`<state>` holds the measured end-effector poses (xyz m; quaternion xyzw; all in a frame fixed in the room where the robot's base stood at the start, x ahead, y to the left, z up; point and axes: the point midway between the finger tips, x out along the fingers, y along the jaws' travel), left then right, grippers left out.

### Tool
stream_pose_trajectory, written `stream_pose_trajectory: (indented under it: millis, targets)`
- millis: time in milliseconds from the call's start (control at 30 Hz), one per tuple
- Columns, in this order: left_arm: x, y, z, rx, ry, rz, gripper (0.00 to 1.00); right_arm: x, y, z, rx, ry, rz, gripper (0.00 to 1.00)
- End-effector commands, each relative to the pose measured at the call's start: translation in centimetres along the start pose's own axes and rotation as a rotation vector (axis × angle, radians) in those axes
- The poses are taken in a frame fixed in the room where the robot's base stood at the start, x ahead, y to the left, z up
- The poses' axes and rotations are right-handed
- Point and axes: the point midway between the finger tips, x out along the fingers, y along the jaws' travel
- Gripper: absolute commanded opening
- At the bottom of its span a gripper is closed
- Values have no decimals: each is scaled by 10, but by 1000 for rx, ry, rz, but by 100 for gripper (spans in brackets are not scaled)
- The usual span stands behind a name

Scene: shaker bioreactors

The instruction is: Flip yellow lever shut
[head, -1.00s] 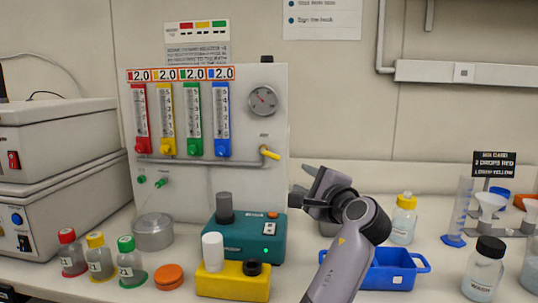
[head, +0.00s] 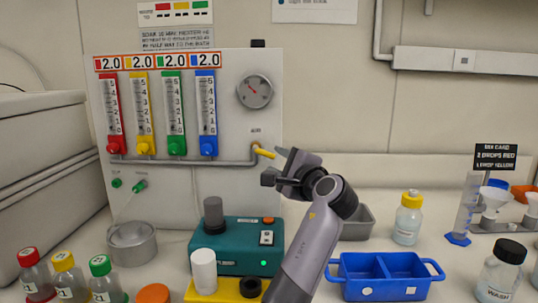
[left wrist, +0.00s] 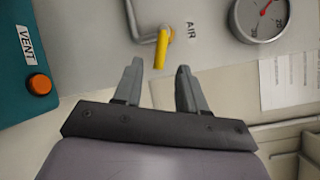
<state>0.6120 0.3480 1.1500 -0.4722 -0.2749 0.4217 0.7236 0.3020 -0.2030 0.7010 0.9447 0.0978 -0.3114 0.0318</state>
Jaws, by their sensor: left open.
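The yellow lever (head: 264,153) sits at the right end of the grey pipe on the white gas panel (head: 222,118), under the round gauge. It slants down to the right. In the left wrist view the yellow lever (left wrist: 162,48) stands out below its pipe fitting, beside the label AIR. My left gripper (head: 272,165) is open and close to the lever's right end. In the left wrist view the lever lies just beyond the gap between the fingertips (left wrist: 157,68), with nothing held. My right gripper is not in view.
A teal box (head: 236,240) with an orange button stands below the panel. A blue divided tray (head: 385,280) and a yellow-capped bottle (head: 408,222) are to the right of my arm. Several capped bottles stand at the front left.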

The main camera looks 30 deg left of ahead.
Motion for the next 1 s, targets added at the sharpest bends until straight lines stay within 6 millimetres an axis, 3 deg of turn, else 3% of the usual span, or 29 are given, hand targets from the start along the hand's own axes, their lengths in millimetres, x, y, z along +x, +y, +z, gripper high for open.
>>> stream_pose_trajectory:
  millis: [100,300,633,667,767,800,1000]
  targets:
    - [21,-2,1,4,-3,0,41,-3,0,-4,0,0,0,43]
    - [44,-1,0,2,-1,0,41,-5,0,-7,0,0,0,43]
    - [49,0,0,1,0,-1,41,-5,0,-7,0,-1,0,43]
    - [49,0,0,1,0,-1,38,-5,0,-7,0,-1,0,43]
    - [49,0,0,1,0,0,5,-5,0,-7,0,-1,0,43]
    - [49,0,0,1,0,0,0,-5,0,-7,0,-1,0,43]
    - [48,-3,1,-19,4,10,0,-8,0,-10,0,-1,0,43]
